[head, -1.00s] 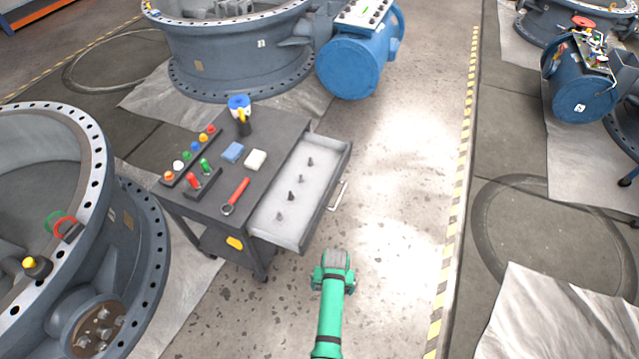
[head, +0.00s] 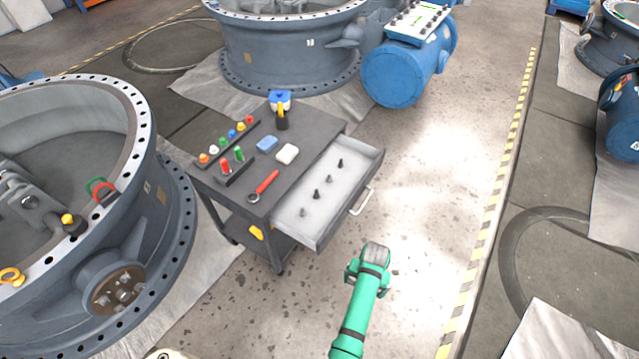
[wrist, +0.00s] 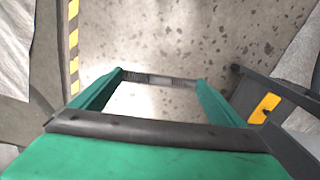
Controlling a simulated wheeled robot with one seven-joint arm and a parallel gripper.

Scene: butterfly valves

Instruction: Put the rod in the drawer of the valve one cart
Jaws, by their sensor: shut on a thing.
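The dark grey cart (head: 287,165) stands at the centre of the head view. Its drawer (head: 327,205) is pulled open to the right, with several small dark pegs standing in it. My gripper (wrist: 160,79) shows in the wrist view with two green fingers spread apart. It is shut on a short grey bar, which looks like the rod (wrist: 160,80), spanning the fingertips above the floor. The gripper is outside the drawer.
A large valve (head: 75,200) stands left, another (head: 290,55) behind with a blue actuator (head: 402,72). Floor right of the drawer is clear.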

